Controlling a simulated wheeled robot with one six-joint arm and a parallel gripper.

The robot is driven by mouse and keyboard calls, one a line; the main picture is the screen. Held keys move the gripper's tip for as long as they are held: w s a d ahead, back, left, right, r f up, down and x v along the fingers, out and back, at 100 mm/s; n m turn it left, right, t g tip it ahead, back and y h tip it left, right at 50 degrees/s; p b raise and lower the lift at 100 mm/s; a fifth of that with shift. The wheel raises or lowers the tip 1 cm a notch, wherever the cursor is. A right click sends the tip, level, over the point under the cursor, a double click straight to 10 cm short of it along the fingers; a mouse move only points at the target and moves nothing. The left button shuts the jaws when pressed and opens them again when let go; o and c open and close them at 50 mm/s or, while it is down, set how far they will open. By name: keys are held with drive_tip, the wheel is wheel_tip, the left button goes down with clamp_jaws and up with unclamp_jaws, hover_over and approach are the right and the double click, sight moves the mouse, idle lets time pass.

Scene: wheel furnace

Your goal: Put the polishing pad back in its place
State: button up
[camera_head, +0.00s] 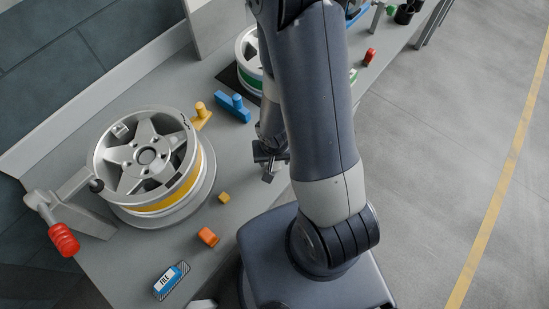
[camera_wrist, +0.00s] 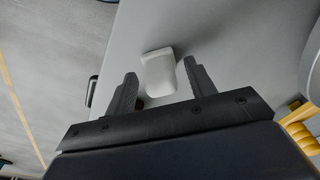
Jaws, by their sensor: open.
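A small white block with rounded corners (camera_wrist: 159,72), which may be the polishing pad, lies on the grey bench top (camera_wrist: 225,45) in the wrist view. My gripper (camera_wrist: 161,69) is open, with one finger on each side of the block and visible gaps between. The near end of the block lies between the fingers, and a small brown patch shows beside it. In the head view my gripper (camera_head: 268,172) hangs over the bench to the right of the large wheel, and my arm hides the block. The pad's place cannot be made out.
A silver wheel with a yellow band (camera_head: 146,150) stands on a turntable with a red-handled crank (camera_head: 64,240). A blue block (camera_head: 233,107), yellow cube (camera_head: 224,197), orange block (camera_head: 208,237) and FILE box (camera_head: 171,280) lie nearby. A second wheel (camera_head: 247,60) stands behind.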

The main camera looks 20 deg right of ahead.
drive_tip(key=shift+r, duration=0.1)
drive_tip(key=r+p, duration=0.1)
drive_tip(key=r, duration=0.2)
drive_tip(key=r+p, duration=0.2)
drive_tip(key=r, duration=0.1)
drive_tip(key=s+r+p, duration=0.1)
drive_tip(key=r+p, duration=0.1)
drive_tip(key=r, duration=0.2)
drive_tip(key=shift+a, duration=0.15)
drive_tip(key=shift+s+r, duration=0.2)
drive_tip(key=shift+r, duration=0.85)
drive_tip(key=shift+f, duration=0.15)
drive_tip(key=f+b, duration=0.1)
drive_tip(key=f, duration=0.3)
drive_tip(key=w+f+b, duration=0.1)
drive_tip(key=f+b, duration=0.1)
drive_tip(key=f, duration=0.2)
drive_tip(key=f+b, duration=0.2)
drive_tip(key=f, duration=0.2)
drive_tip(key=shift+w, duration=0.2)
